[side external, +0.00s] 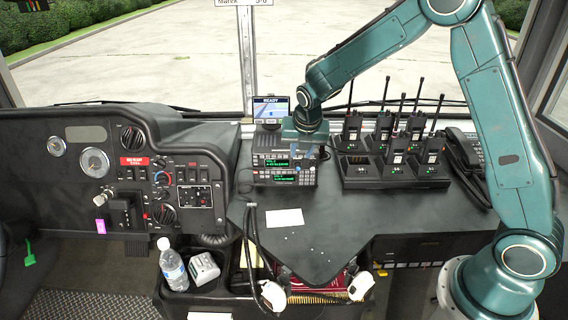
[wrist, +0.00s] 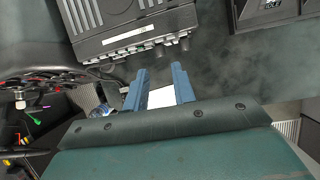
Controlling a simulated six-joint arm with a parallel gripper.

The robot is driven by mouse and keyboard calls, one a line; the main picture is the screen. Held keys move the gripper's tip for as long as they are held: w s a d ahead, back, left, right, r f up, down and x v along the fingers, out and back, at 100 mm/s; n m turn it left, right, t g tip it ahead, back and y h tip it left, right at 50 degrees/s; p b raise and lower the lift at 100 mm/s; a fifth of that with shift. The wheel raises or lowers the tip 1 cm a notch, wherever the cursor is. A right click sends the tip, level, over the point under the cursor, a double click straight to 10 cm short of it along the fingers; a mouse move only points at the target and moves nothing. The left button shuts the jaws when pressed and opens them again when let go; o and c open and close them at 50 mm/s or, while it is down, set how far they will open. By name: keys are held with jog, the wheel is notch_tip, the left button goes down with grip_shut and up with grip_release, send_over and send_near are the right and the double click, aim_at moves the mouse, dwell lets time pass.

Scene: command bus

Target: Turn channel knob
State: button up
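Two stacked black radios with lit green displays (side external: 283,181) stand on the dark console, left of centre in the side view. I cannot tell which knob is the channel knob. My gripper (side external: 307,148) is at the upper right of the radio stack in the side view and covers part of it. In the wrist view the blue fingers of my gripper (wrist: 160,68) are apart and empty, just short of the knobs. Contact is not visible.
A charger rack (side external: 390,183) with several handheld radios is to the right, beside a desk phone (side external: 466,153). A white card (side external: 284,217) lies on clear console in front. A bottle (side external: 173,268) stands lower left.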

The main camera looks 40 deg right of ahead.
aim_at(298, 165)
jog(key=shift+x, duration=3.2)
grip_shut()
